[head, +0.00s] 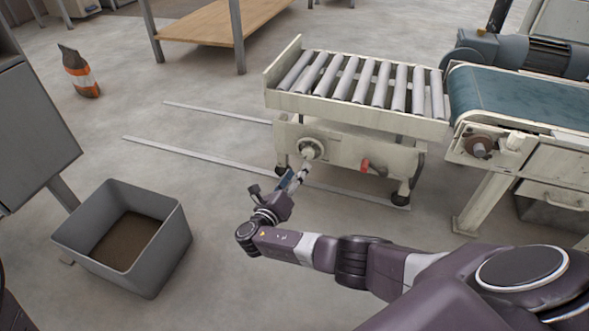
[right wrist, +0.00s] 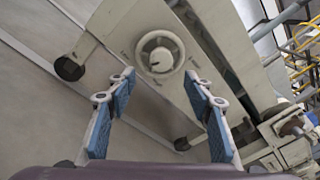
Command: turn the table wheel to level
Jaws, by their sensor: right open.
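The table wheel (head: 312,148) is a pale round handwheel on the front of a cream roller table (head: 350,118). In the right wrist view the wheel (right wrist: 160,53) shows face-on, with a light rim and a hub. My right gripper (head: 296,179) is just in front of and below the wheel. In the right wrist view my right gripper (right wrist: 160,88) has its two blue-padded fingers apart, with nothing between them; the wheel is ahead of the fingertips. I cannot tell whether the table top is level. My left gripper is not in view.
A red handle (head: 368,166) is right of the wheel. A belt conveyor (head: 520,97) adjoins the table's right end. Floor rails (head: 195,154) run left from under the table. A grey bin (head: 165,247) stands lower left, an orange-banded bag (head: 80,72) upper left. Floor between is clear.

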